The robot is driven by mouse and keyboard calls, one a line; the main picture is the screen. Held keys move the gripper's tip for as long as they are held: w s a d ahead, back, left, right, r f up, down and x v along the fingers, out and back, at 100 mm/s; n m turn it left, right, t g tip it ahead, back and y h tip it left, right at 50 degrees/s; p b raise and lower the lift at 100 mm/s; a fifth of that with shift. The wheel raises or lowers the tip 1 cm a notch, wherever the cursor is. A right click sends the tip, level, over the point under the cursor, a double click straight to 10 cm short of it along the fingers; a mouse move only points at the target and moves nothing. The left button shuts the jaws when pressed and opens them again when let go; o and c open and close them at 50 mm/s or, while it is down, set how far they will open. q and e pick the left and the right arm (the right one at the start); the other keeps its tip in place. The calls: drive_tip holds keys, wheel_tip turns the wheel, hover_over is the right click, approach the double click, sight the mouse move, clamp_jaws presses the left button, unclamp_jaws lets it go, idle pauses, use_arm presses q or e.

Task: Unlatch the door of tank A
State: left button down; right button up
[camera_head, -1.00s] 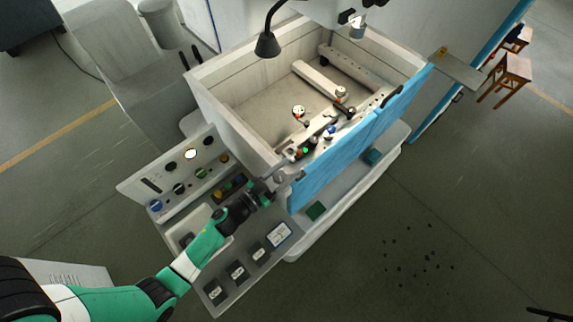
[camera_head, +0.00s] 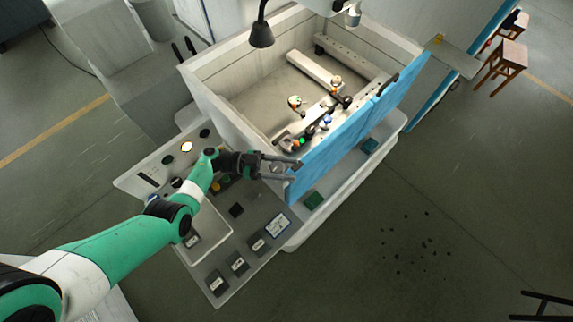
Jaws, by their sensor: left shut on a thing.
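The open-topped tank (camera_head: 228,118) stands in the middle with pale walls. Its blue door (camera_head: 335,148) stands upright along the front right side, and I see no clear gap at its near left end. I cannot read a letter on the tank. A small grey latch (camera_head: 277,169) sits at the door's left end, mostly hidden by my fingers. My left gripper (camera_head: 284,169) reaches in from the left over the control panel and is shut on the latch. My right gripper is not in view.
A sloping control panel (camera_head: 262,203) with knobs and buttons lies under my left arm. A black lamp (camera_head: 261,36) hangs over the tank. Fixtures and clamps (camera_head: 315,66) lie inside. Wooden stools (camera_head: 507,56) stand far right.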

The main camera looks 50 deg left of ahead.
use_arm(q)
drive_tip(key=shift+s+d+f+m+g+h+b, duration=0.1)
drive_tip(key=shift+m+g+h+b, duration=0.35)
drive_tip(key=shift+g+b, duration=0.15)
drive_tip(key=shift+s+f+m+g+h+b, duration=0.1)
drive_tip(key=shift+m+g+h+b, duration=0.25)
drive_tip(key=shift+m+g+b, duration=0.2)
drive_tip(key=shift+s+d+r+m+g+h+b, duration=0.15)
drive_tip(key=shift+m+g+h+b, duration=0.25)
drive_tip(key=shift+g, duration=0.35)
drive_tip(key=shift+c, duration=1.4)
unclamp_jaws()
